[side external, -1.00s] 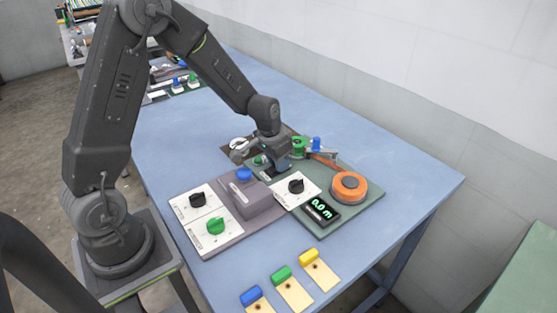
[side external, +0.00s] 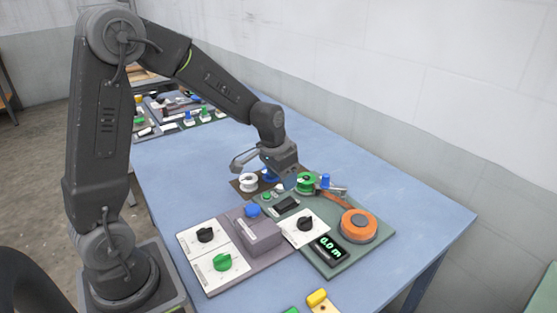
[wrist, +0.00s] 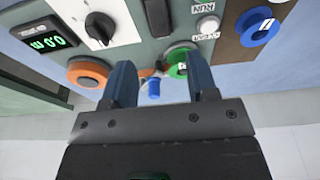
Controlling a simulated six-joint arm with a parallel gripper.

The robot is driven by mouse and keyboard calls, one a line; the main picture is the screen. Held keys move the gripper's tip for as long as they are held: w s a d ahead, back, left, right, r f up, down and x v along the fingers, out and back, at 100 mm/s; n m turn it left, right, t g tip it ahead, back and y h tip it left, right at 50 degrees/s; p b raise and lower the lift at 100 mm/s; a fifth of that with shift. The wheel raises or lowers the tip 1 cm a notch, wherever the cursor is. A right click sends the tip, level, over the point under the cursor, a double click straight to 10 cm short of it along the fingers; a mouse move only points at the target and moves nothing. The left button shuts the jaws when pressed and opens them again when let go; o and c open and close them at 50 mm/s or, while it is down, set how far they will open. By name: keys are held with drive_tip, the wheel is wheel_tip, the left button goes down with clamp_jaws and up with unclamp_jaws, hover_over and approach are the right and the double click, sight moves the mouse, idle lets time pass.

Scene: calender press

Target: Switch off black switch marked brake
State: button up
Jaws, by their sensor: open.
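A black rotary knob (side external: 306,223) sits on a white plate on the green panel; it also shows at upper left in the wrist view (wrist: 100,28). A second black rotary knob (side external: 205,235) sits on a white plate on the left panel, above a green knob (side external: 222,262). A black rectangular part (side external: 287,204) is set in the green panel, also at the top of the wrist view (wrist: 158,16). I cannot read a brake marking on any of them. My gripper (wrist: 162,82) is open and empty, above the far part of the green panel (side external: 325,262).
An orange reel (side external: 358,225), a green reel (side external: 306,182) and a blue peg (side external: 325,181) stand near my gripper. A lit display (side external: 329,248) is at the panel's near edge. A grey block (side external: 258,236) with a blue button (side external: 252,211) stands left. The blue table (side external: 420,215) is clear at right.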

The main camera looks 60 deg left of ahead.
drive_tip(key=v, duration=0.6)
drive_tip(key=s+d+r+t, duration=0.1)
drive_tip(key=s+d+r, duration=0.2)
drive_tip(key=s, duration=0.6)
drive_tip(key=s+d+r+t, duration=0.2)
drive_tip(key=s+d+r, duration=0.2)
drive_tip(key=s, duration=0.5)
drive_tip(key=shift+s+d+r, duration=0.3)
drive_tip(key=shift+d+r, duration=0.05)
drive_tip(key=shift+d, duration=0.5)
